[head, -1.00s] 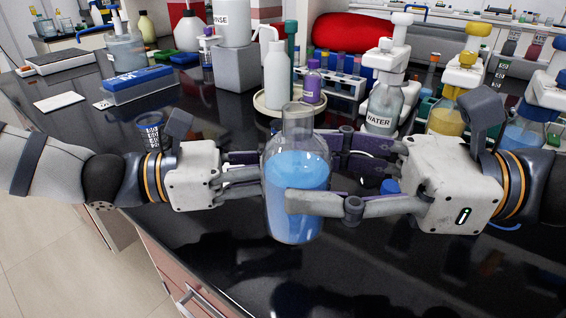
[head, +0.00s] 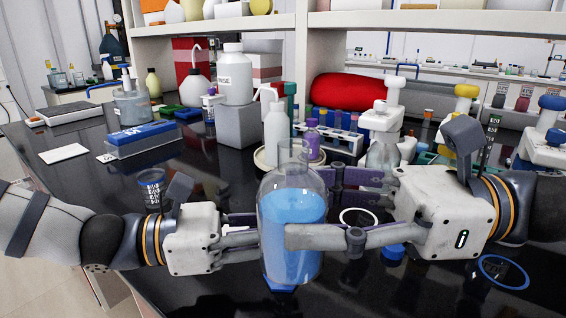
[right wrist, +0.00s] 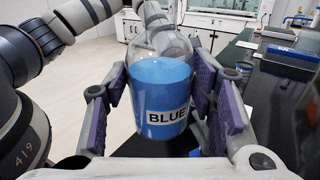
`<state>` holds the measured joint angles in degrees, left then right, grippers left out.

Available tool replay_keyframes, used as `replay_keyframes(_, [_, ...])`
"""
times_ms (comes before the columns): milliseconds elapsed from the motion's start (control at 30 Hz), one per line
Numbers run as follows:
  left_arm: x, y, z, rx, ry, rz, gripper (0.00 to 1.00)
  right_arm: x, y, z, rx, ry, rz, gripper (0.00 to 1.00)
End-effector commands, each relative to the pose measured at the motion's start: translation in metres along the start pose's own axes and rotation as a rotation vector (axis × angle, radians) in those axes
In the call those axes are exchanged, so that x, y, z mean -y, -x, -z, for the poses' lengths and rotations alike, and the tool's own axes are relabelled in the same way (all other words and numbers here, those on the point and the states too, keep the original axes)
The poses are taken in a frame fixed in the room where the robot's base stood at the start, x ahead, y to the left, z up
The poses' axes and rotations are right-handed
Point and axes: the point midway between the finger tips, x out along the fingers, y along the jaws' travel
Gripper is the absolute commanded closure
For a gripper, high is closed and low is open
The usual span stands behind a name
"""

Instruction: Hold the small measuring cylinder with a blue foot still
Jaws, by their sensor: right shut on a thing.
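A clear round bottle of blue liquid (head: 292,235) stands upright in the middle of the head view. My right gripper (head: 312,212) is shut on it, with one finger across its front. In the right wrist view the bottle (right wrist: 162,85) sits between the purple pads, with its label reading BLUE. A small blue foot (head: 283,289) shows just under the bottle; the rest of the measuring cylinder is hidden or cannot be made out behind it. My left gripper (head: 250,226) reaches in from the left, its fingertips hidden behind the bottle.
A blue cap (head: 393,252) and a blue ring (head: 503,285) lie on the black bench right of the bottle. A small beaker (head: 151,188) stands behind my left wrist. A white wash bottle (head: 277,135), a tube rack (head: 330,140) and reagent bottles crowd behind.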

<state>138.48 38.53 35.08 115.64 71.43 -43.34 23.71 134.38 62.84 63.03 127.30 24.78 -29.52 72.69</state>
Motion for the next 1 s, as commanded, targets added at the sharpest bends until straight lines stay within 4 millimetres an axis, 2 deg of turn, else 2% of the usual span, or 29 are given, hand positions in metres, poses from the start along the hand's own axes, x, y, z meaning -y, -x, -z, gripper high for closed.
replay_keyframes(100, [0.000, 0.000, 0.000, 0.000, -0.001, 0.000, 1.00, 0.012, -0.003, -0.033, -0.003, 0.011, -0.096, 0.90])
replay_keyframes(233, [0.000, 0.000, 0.000, 0.000, -0.001, 0.000, 1.00, 0.040, -0.003, -0.054, -0.001, 0.006, -0.109, 0.90])
replay_keyframes(400, [0.000, 0.000, 0.000, 0.000, -0.001, 0.000, 1.00, 0.092, 0.003, -0.059, 0.001, 0.003, -0.001, 0.90])
replay_keyframes(500, [0.000, 0.000, 0.000, 0.000, -0.001, 0.000, 1.00, 0.116, 0.007, -0.063, 0.001, 0.004, 0.052, 0.90])
replay_keyframes(567, [0.000, 0.000, 0.000, 0.000, -0.001, 0.000, 1.00, 0.125, 0.009, -0.065, 0.002, 0.005, 0.074, 0.90])
replay_keyframes(733, [0.000, 0.000, 0.000, -0.001, -0.001, 0.000, 1.00, 0.128, 0.009, -0.069, -0.022, 0.083, 0.089, 0.90])
replay_keyframes(1000, [0.000, 0.000, 0.000, -0.001, 0.000, 0.000, 1.00, 0.127, 0.009, -0.068, -0.021, 0.082, 0.089, 0.90])
